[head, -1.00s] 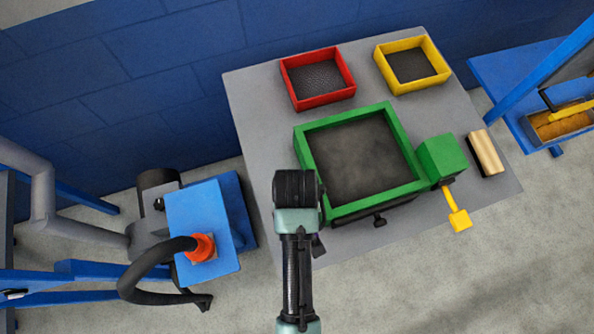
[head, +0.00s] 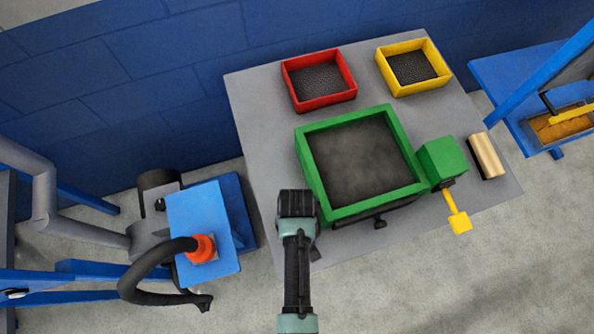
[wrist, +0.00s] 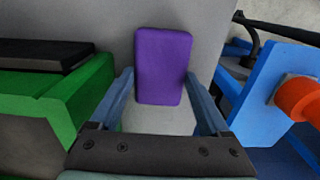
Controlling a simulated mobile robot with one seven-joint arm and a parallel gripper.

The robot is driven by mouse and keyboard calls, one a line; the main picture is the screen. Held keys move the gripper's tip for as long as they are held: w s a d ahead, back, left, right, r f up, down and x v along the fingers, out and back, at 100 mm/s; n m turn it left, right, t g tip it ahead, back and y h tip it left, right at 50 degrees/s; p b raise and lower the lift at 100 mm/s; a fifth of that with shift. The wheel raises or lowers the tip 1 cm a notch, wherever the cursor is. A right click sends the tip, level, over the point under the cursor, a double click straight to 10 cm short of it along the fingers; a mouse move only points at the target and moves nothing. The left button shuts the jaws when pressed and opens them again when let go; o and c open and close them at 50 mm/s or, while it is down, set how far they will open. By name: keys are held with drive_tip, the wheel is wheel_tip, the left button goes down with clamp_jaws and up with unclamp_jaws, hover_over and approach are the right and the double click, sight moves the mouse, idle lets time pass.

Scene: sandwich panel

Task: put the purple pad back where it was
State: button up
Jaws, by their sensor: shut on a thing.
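The purple pad (wrist: 163,62) stands upright in the wrist view, between the two blue-grey fingers of my gripper (wrist: 160,90). My gripper is shut on it. In the head view my arm's end (head: 297,204) is over the near left part of the grey table, just left of the green-framed tray's near corner. The pad and the fingers are hidden under my wrist in that view, so I cannot tell the pad's height above the table.
The green-framed tray (head: 309,176) fills the table's middle. A red tray (head: 319,102) and a yellow tray (head: 414,91) stand behind it. A green block (head: 442,160) and a wooden-topped block (head: 488,153) are at right. A blue stand with an orange fitting (head: 202,248) is left of the table.

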drive_tip(key=shift+f, duration=0.1)
drive_tip(key=o, duration=1)
wheel_tip(320, 180, up, 12)
drive_tip(key=w+r+t, duration=0.6)
drive_tip(key=w+r, duration=0.7)
drive_tip(key=w, duration=0.1)
drive_tip(key=w+r+m+t, duration=0.1)
drive_tip(key=w+r+t, duration=0.35)
drive_tip(key=r, duration=0.75)
drive_tip(key=w+r+m+t, duration=0.1)
drive_tip(key=w+r+t, duration=0.35)
drive_tip(key=r, duration=0.75)
wheel_tip(320, 180, up, 16)
drive_tip(key=s+t, duration=0.3)
drive_tip(key=t, duration=0.3)
drive_tip(key=s+r+t, duration=0.2)
drive_tip(key=s+r, duration=0.1)
drive_tip(key=r, duration=0.2)
drive_tip(key=s+r+m+t, duration=0.1)
drive_tip(key=s+r+t, duration=0.1)
drive_tip(key=s+r, duration=0.2)
drive_tip(key=s+r+t, duration=0.2)
drive_tip(key=s+r, duration=0.1)
drive_tip(key=r, duration=0.5)
drive_tip(key=shift+s+d+m, duration=0.1)
drive_tip(key=shift+s+m, duration=0.2)
drive_tip(key=shift+s, duration=0.1)
